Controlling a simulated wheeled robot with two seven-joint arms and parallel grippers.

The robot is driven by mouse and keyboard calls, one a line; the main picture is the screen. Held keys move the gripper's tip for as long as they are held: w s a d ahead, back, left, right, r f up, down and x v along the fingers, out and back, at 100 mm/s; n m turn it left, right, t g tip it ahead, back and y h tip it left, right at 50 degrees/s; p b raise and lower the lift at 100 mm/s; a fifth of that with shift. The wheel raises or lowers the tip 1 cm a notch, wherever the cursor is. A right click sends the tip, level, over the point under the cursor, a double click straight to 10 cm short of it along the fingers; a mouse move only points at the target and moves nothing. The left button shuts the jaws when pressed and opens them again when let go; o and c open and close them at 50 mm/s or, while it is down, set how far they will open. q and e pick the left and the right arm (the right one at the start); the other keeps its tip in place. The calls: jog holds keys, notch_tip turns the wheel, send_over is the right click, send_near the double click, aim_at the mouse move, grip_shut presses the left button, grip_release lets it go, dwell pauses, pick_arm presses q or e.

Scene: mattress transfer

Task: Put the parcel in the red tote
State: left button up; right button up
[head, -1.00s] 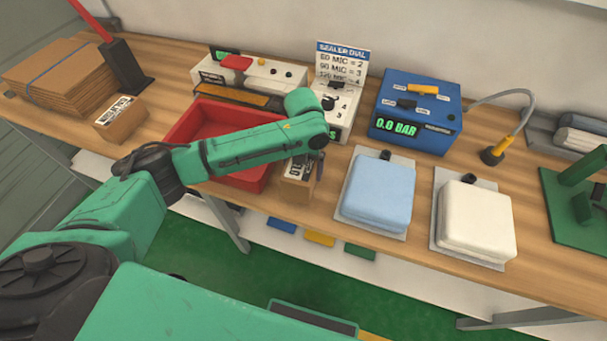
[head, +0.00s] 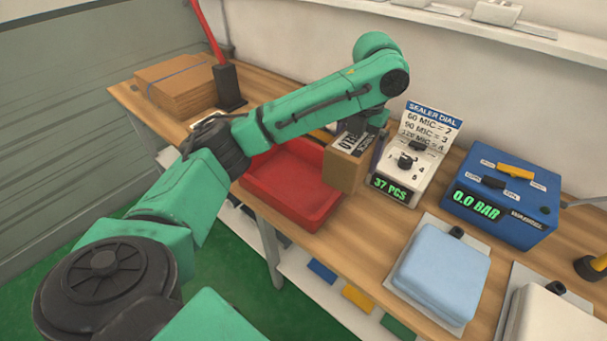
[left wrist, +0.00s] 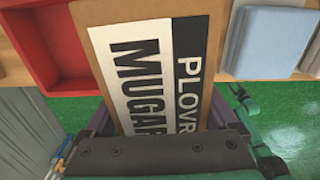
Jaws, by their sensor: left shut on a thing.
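The brown cardboard parcel (head: 343,170) has a black-and-white label. My left gripper (head: 374,142) is shut on it and holds it up at the right side of the red tote (head: 262,190). In the head view the parcel overlaps the tote's right back part. In the left wrist view the parcel (left wrist: 203,12) fills the middle between the fingers (left wrist: 155,118), its label reading PLOVR and MUGAR. The tote (left wrist: 62,45) is to its left there. The visible tote floor is empty.
A sealer dial unit (head: 400,170) stands right of the parcel, with a blue pressure box (head: 500,200) beyond. A blue padded pack (head: 440,270) and a white one (head: 555,318) lie in front. Flat cardboard (head: 175,85) is stacked at back left.

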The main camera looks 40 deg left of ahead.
pick_arm(q)
jog(key=b, duration=0.1)
send_over(303, 190)
notch_tip(303, 190, down, 19)
jog(key=shift+w+a+p, duration=0.1)
jog(key=shift+p, duration=0.7)
jog(key=shift+f, duration=0.3)
jog(key=o, duration=1.6)
notch_tip(303, 190, up, 12)
jog(key=shift+r+b, duration=0.2)
jog(key=shift+b, duration=0.9)
